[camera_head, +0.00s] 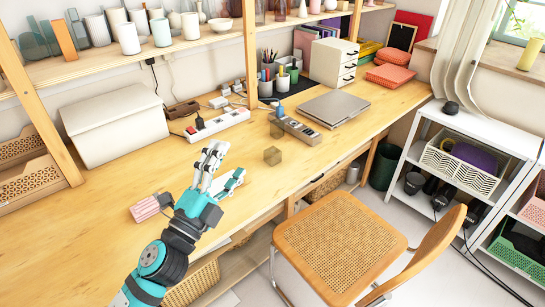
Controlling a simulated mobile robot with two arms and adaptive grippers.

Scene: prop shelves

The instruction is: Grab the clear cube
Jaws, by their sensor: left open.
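The clear cube (272,156) is a small, see-through, brownish block. It sits on the wooden desk (300,165) near the front edge, right of centre. My left gripper (225,160) reaches up from the lower left over the desk. It is open, with nothing seen between its fingers, and is left of the cube, apart from it. My right gripper is not in view.
A closed laptop (334,108) lies to the right. A pink object (150,207) is left of my arm. A chair (340,240) stands in front.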

